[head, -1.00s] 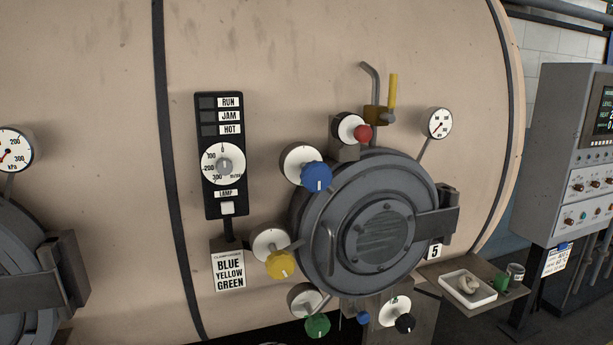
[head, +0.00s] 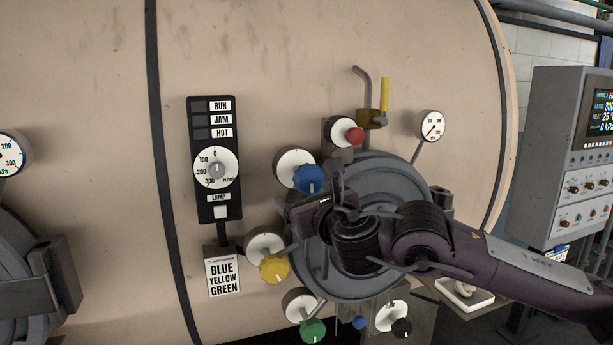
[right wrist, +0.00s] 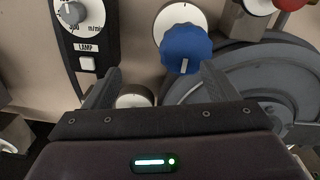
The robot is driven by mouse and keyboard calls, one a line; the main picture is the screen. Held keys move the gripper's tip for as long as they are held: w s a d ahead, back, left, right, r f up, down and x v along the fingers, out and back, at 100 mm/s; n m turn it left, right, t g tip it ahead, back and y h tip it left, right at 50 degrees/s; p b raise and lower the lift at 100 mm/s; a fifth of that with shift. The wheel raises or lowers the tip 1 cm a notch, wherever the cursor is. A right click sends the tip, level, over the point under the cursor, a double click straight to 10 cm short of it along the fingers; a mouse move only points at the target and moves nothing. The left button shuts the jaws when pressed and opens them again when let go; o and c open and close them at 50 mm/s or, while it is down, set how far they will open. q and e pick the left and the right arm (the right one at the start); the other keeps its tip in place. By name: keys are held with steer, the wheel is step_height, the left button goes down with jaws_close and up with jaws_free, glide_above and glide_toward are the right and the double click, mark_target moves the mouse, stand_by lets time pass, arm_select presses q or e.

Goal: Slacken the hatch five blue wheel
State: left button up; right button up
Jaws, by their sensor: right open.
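The blue wheel (head: 308,179) is a lobed knob on a white dial, at the upper left rim of the round grey hatch (head: 385,178). In the right wrist view the blue wheel (right wrist: 186,48) is beyond the fingers, above the gap and nearer the right finger. A white mark on it points down. My right gripper (right wrist: 156,80) is open and empty, with its fingers apart and clear of the wheel. In the head view my right arm crosses the hatch from the right and hides its middle and the number 5 plate. My left gripper is not in view.
A yellow wheel (head: 274,267) and green wheel (head: 312,330) sit below the blue one. A red knob (head: 355,136) and yellow-handled valve (head: 384,95) are above the hatch. A black lamp panel (head: 213,160) and colour sign (head: 223,277) stand left. A white tray (head: 465,296) is lower right.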

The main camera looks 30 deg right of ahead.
mark_target(306, 175)
steer(key=d, duration=0.1)
steer(key=d+r, duration=0.1)
steer(key=shift+s+d+r+h, duration=0.15)
steer(key=shift+d+r+h, duration=0.15)
steer(key=shift+w+d, duration=0.2)
steer(key=shift+w, duration=0.1)
steer(key=p+x, duration=0.1)
steer(key=x, duration=0.6)
steer(key=shift+w+p, duration=0.1)
steer(key=shift+p, duration=0.3)
steer(key=c, duration=1)
